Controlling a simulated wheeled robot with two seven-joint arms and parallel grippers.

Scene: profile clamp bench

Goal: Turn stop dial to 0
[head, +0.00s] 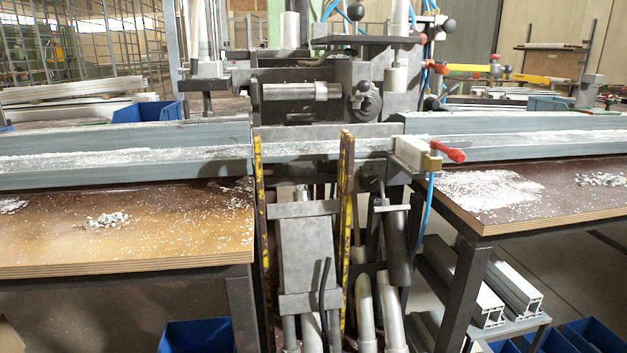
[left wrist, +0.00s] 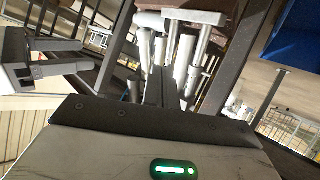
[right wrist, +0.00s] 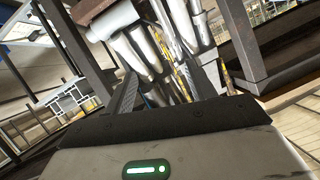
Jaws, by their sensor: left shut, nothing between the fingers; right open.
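A dark round knob (head: 366,103) with a ball-ended lever sits on the front of the grey clamp machine (head: 322,76) in the head view. It may be the stop dial; no numbers or pointer can be read on it. Neither gripper shows in the head view. In the left wrist view my left gripper (left wrist: 163,84) is shut and empty, with the machine's lower pipes beyond it. In the right wrist view my right gripper (right wrist: 168,88) is open and empty, its fingers apart, with metal pipes beyond. Both are apart from the knob.
A long grey profile rail (head: 120,142) with white chips crosses the bench. Wooden tabletops (head: 130,232) lie left and right of the machine. A red-handled valve (head: 450,153) is right of centre. Yellow-black uprights (head: 347,220) flank the lower machine. Blue bins (head: 195,337) stand below.

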